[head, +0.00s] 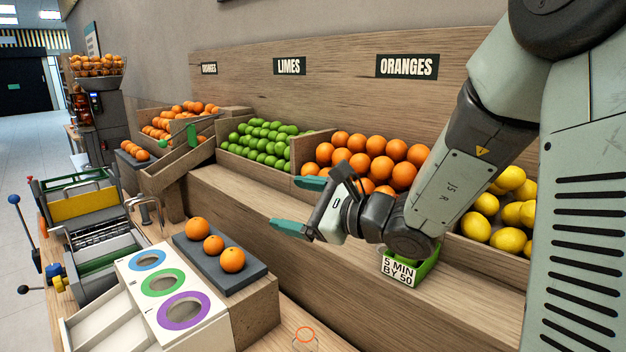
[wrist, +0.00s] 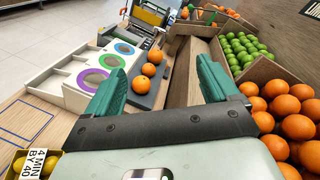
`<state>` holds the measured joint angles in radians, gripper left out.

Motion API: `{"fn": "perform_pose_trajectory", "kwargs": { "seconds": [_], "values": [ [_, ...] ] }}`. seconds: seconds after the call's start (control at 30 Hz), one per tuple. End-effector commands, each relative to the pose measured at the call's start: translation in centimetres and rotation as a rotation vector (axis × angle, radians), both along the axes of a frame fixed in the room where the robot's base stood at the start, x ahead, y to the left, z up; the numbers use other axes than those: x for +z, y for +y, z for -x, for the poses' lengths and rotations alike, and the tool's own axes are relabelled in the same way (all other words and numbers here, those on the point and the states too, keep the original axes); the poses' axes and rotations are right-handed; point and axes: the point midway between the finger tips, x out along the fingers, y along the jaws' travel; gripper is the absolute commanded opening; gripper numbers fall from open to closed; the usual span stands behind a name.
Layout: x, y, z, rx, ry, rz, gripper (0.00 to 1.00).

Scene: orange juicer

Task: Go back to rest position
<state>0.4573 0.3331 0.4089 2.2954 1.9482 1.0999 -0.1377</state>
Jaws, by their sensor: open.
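My gripper (head: 292,205) is open and empty in the head view, with its two teal fingers apart. It hangs in front of the orange crate, above the wooden ledge, and points left. In the wrist view my gripper (wrist: 165,84) shows its spread fingers with nothing between them but the counter and ledge beyond. My arm (head: 440,180) reaches in from the right and partly hides the orange and lemon crates.
Several oranges (head: 375,150), limes (head: 262,138) and lemons (head: 512,200) fill crates along the wall. Three oranges (head: 213,245) sit on a dark tray (head: 190,252). A white board with coloured rings (head: 163,283) and a signed green box (head: 412,265) stand nearby.

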Motion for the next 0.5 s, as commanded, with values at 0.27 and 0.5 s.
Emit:
{"fn": "perform_pose_trajectory", "kwargs": {
  "seconds": [0.27,0.5],
  "values": [
    [1.0,2.3,14.8,0.549,-0.272,0.596,0.88],
    [0.0,-3.7,24.9,0.911,-0.456,1.097,0.88]
  ]
}}
